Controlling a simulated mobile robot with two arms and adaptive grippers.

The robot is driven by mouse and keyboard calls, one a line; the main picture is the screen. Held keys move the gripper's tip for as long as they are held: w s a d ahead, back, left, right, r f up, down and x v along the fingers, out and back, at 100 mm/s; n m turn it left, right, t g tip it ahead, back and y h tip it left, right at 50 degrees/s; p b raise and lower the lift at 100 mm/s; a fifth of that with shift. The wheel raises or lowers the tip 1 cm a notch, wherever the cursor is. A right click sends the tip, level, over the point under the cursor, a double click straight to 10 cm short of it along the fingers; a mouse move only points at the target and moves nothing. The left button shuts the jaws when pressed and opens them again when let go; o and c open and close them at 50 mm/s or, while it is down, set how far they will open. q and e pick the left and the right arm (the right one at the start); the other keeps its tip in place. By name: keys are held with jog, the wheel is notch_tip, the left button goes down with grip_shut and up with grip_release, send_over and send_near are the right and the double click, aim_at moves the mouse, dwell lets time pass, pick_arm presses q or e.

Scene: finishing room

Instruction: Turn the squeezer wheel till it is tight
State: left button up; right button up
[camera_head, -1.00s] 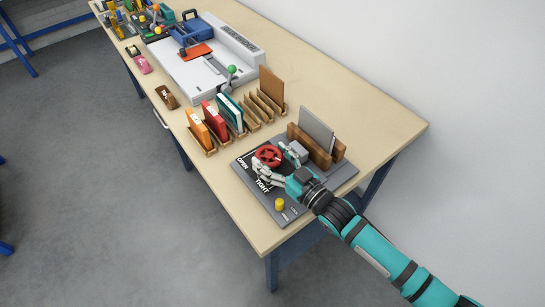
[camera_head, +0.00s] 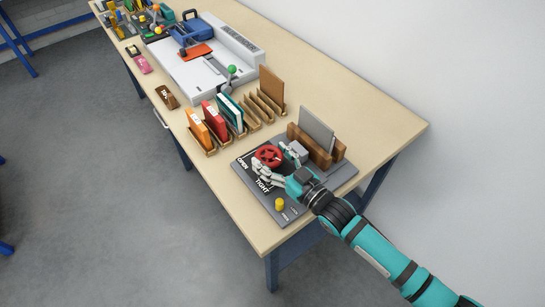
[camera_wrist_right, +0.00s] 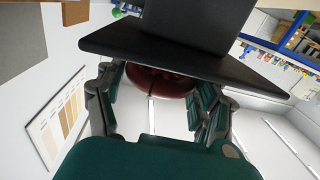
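The red squeezer wheel (camera_head: 269,155) sits on a dark grey base plate (camera_head: 262,202) at the near end of the bench. White lettering by it reads OPEN and TIGHT. My right gripper (camera_head: 276,161) has one finger on each side of the wheel. In the right wrist view the wheel (camera_wrist_right: 160,82) fills the gap between the fingers (camera_wrist_right: 158,92), which look closed against its rim. A dark plate hides part of the wheel there. Wooden jaws (camera_head: 316,150) with a grey panel (camera_head: 316,130) between them stand behind it. My left gripper is not in view.
A wooden rack (camera_head: 252,121) with orange, red and teal pieces stands farther along, before a white machine (camera_head: 190,76). The bench (camera_head: 385,125) is bare at the right.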

jog(key=o, duration=0.4)
jog(key=v, duration=1.2)
